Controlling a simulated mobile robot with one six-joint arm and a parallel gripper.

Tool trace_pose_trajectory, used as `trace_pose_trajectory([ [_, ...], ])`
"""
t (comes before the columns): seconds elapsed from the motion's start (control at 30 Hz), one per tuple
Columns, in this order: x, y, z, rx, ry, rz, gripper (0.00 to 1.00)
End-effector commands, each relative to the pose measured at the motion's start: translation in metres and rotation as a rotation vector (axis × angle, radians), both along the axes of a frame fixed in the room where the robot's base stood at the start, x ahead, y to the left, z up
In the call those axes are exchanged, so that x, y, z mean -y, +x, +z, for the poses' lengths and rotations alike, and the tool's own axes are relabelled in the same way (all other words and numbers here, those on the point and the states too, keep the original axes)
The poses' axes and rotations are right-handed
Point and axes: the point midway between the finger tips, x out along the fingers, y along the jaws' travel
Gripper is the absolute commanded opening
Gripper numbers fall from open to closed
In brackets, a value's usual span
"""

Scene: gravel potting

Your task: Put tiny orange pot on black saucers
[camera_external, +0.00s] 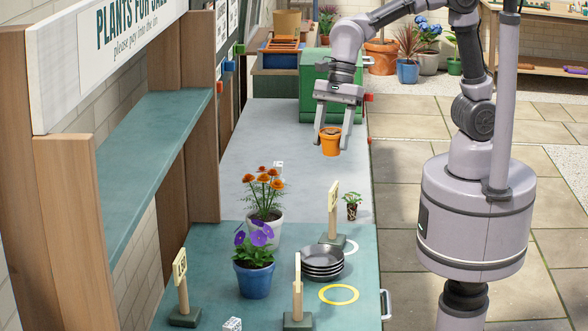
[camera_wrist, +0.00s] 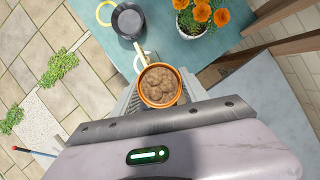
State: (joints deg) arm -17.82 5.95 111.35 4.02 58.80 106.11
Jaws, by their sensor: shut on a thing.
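The tiny orange pot (camera_external: 330,143) is held upright between the fingers of my gripper (camera_external: 329,135), raised above the far part of the table. In the wrist view the pot (camera_wrist: 160,86) shows from above, filled with brown gravel or soil, and my gripper (camera_wrist: 158,100) is mostly hidden behind it. The black saucers (camera_external: 322,263) sit in a stack on the near teal part of the table, well in front of the pot. They also show in the wrist view (camera_wrist: 127,21), near the top.
A white pot with orange flowers (camera_external: 265,205) and a blue pot with purple flowers (camera_external: 253,265) stand left of the saucers. Sign posts (camera_external: 334,212) (camera_external: 297,290) stand close around them. A yellow ring (camera_external: 339,294) lies at front right. A seedling (camera_external: 352,206) stands behind. A green box (camera_external: 314,88) is at the back.

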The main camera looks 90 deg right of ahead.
Motion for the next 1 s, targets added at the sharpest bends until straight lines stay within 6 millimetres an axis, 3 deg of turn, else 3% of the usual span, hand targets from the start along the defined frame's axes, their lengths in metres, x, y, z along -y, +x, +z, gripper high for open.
trace_pose_trajectory([
  [0.1, -0.039, -0.032, 0.005, -0.001, 0.007, 0.198, 0.08],
  [0.2, -0.062, -0.054, 0.005, 0.002, 0.014, 0.330, 0.08],
  [0.53, -0.102, -0.105, 0.005, 0.009, 0.034, 0.600, 0.08],
  [1.0, -0.101, -0.104, -0.094, 0.006, 0.034, 0.595, 0.08],
])
